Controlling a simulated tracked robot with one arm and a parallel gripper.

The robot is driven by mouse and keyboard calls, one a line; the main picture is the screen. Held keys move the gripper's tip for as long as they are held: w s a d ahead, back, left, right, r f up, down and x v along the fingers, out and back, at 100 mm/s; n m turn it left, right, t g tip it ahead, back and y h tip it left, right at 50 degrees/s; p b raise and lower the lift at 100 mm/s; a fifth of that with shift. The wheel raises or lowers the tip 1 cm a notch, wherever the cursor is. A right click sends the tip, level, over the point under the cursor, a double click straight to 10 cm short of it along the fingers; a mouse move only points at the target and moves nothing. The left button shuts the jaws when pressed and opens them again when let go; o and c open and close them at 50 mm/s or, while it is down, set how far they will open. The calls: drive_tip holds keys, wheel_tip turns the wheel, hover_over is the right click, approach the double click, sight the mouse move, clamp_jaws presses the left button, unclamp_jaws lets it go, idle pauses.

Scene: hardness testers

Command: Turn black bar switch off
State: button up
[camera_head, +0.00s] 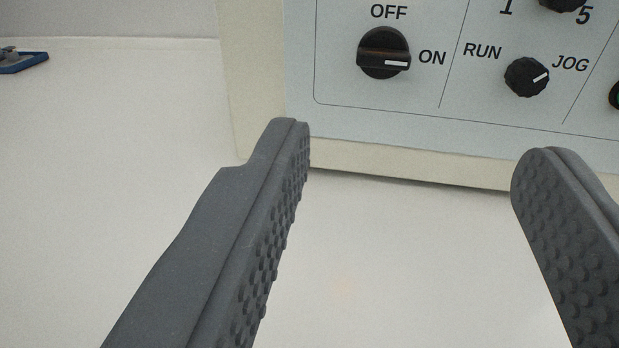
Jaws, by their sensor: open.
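The black bar switch (383,52) sits on the light panel near the top middle. Its white mark points right, toward the ON label (432,58). The OFF label (389,12) is above it. My gripper (410,140) is open and empty, its two grey textured fingers spread wide. The fingertips appear below the switch in the picture, one to its lower left and one to its lower right. They appear apart from the switch, and nothing hides it.
A smaller black RUN/JOG knob (527,77) is right of the switch, its mark toward JOG. Another dark knob (562,3) is cut off at the top, and a dark round part (615,95) at the right edge. A blue object (22,62) lies far left. The white surface between is clear.

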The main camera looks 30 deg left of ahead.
sight(383, 57)
drive_tip(key=b+x, duration=0.1)
drive_tip(key=x, duration=0.8)
drive_tip(key=f+b+x, duration=0.1)
drive_tip(key=x, duration=0.3)
drive_tip(key=shift+w+a+b, duration=0.15)
drive_tip(key=shift+a+b, duration=0.15)
